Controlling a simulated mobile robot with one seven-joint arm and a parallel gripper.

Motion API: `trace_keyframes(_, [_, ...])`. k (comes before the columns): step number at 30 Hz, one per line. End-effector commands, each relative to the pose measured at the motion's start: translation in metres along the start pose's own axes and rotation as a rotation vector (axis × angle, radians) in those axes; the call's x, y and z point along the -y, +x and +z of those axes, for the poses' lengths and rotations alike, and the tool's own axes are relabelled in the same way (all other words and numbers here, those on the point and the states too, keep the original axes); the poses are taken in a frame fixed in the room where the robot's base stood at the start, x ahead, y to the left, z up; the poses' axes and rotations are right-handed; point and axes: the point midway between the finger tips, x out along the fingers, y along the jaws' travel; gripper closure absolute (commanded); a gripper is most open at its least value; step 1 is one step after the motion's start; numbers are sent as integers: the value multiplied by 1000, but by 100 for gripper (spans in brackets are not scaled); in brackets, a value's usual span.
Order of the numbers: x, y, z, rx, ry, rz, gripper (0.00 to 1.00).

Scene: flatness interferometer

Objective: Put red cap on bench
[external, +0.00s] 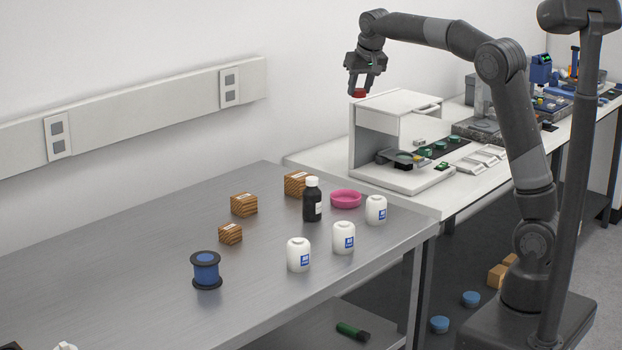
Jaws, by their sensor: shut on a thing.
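My gripper (360,84) is up in the air at the top middle of the external view, above the left end of the white instrument. It is shut on a small red cap (359,93), which hangs between the fingertips. The cap appears close to the instrument's top, but I cannot tell whether it touches. The metal bench (110,270) fills the left and front of the view, below and to the left of my gripper.
The white instrument (400,125) stands on a white table. On the bench are white jars (299,256), a black bottle (312,203), a pink dish (346,199), wooden blocks (243,205) and a blue spool (206,270). The bench's left middle is clear.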

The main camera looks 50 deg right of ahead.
Motion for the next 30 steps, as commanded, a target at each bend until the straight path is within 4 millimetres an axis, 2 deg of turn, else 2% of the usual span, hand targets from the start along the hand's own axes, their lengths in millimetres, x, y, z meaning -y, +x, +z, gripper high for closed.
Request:
trace_keyframes(1, [-31,0,-3,-1,48,19,85])
trace_keyframes(8, [-157,-1,0,0,247,101,85])
trace_keyframes(9, [-179,-2,4,0,282,116,85])
trace_keyframes(15, [-284,-10,30,-1,455,188,85])
trace_keyframes(18, [-327,-16,48,-1,531,219,85])
trace_keyframes(24, [-386,-25,78,-1,641,265,85])
trace_keyframes(30, [-423,-32,102,-1,714,296,85])
